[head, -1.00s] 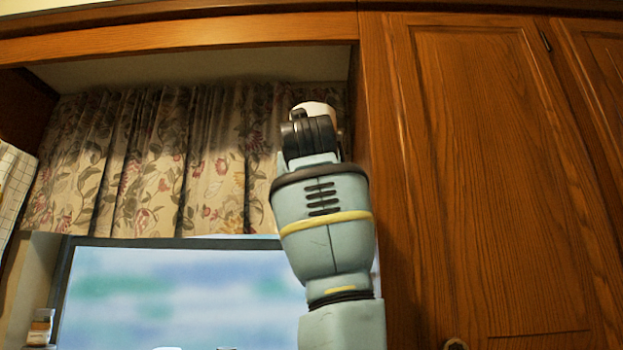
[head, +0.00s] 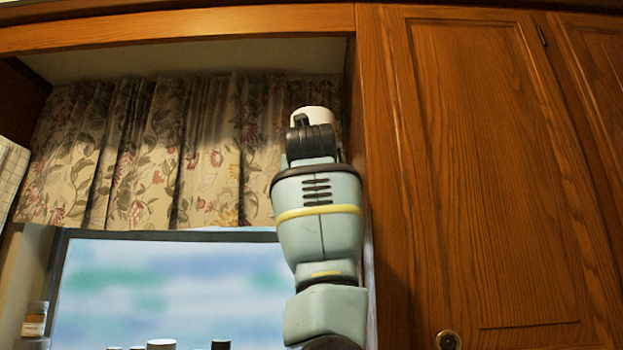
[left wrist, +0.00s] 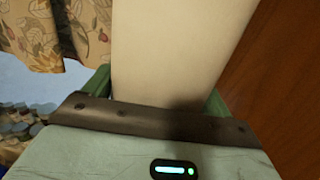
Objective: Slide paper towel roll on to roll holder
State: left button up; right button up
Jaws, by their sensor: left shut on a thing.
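The paper towel roll (head: 316,115) is white; only its top shows in the head view, above and behind my raised left arm. In the left wrist view the roll (left wrist: 180,45) is a wide, cream-white cylinder that fills the upper middle. My left gripper (left wrist: 157,93) is shut on it, with a green finger on each side. In the head view the wrist covers the fingers and most of the roll. I cannot make out the roll holder in either view. My right gripper is not in view.
A wooden cabinet (head: 480,180) stands close on the right of my arm. A flowered curtain (head: 150,160) hangs over the window (head: 170,290) behind. Jars and dark caps (head: 161,344) show along the bottom, with a small bottle (head: 35,318) at the left.

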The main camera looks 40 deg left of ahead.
pick_arm(q)
jog(key=shift+d+x, duration=0.25)
jog(key=shift+x, duration=1.1)
jog(key=shift+w+f, duration=0.15)
jog(key=shift+f, duration=4.45)
jog(key=o, duration=1.1)
jog(key=v, duration=0.7)
jog(key=shift+s+d, duration=0.3)
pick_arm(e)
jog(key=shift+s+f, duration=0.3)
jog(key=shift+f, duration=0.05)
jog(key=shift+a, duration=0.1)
